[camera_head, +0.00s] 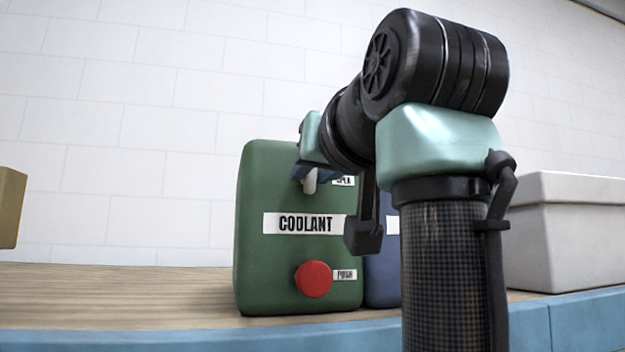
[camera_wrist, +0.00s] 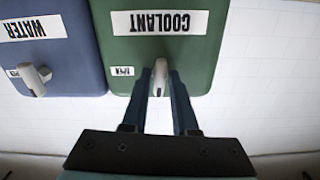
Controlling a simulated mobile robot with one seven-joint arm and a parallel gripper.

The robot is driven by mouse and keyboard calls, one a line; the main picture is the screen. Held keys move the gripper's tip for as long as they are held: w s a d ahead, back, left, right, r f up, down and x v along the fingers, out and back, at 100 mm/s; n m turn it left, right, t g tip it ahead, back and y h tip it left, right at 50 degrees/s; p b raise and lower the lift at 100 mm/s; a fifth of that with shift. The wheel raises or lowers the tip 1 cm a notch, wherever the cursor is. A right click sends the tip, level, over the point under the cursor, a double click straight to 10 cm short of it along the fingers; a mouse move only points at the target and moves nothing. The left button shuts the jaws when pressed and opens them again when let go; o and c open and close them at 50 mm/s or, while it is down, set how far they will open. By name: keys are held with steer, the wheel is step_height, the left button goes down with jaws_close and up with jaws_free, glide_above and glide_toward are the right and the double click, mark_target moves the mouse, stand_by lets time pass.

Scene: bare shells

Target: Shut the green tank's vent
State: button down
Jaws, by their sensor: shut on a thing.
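The green tank (camera_head: 255,185) stands on the counter with a COOLANT label (camera_head: 305,223) and a red round knob (camera_head: 314,279) low on its front. Its vent is a pale lever (camera_head: 309,183) near the top, beside a small label reading OPEN, partly hidden by my arm. In the wrist view, which is upside down, the green tank (camera_wrist: 200,55) shows with the pale lever (camera_wrist: 160,73) between my fingertips. My gripper (camera_wrist: 160,78) is shut on the lever; it also shows in the head view (camera_head: 311,172).
A blue tank (camera_head: 382,270) labelled WATER stands close beside the green one, with its own pale lever (camera_wrist: 35,78). A white box (camera_head: 570,235) stands at the right. A tan object (camera_head: 10,208) is at the left edge. The counter (camera_head: 120,290) left of the green tank is clear.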

steer(key=shift+n, duration=0.7)
steer(key=c, duration=0.8)
jaws_free()
steer(key=shift+c, duration=0.2)
steer(key=shift+s, duration=0.15)
steer(key=shift+s+d+f+b, duration=0.1)
steer(key=shift+s+b, duration=0.15)
steer(key=shift+b, duration=0.2)
steer(key=b+v, duration=0.6)
steer(key=v, duration=0.6)
steer(key=shift+s, duration=0.1)
